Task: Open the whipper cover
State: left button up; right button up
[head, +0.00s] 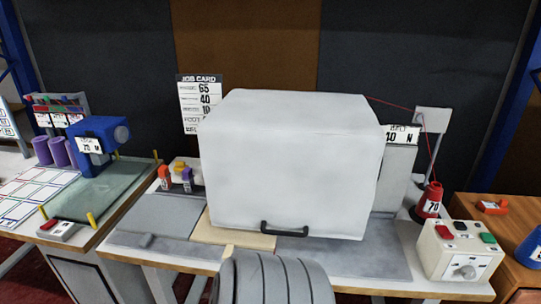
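The whipper cover (295,165) is a large light grey box-shaped hood in the middle of the table in the head view. It is down, and it hides what is under it. A black bar handle (284,231) sits low on its front face. Neither of my grippers shows in the head view, and nothing is seen touching the cover or its handle.
A control box (459,250) with coloured buttons stands right of the cover, near a red thread cone (429,200). A blue machine (98,138) is on the left table. A grey banded rounded shape (272,280) rises at the bottom, before the table's front edge.

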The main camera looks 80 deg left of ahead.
aim_at(296, 165)
jog(key=u, duration=1.9)
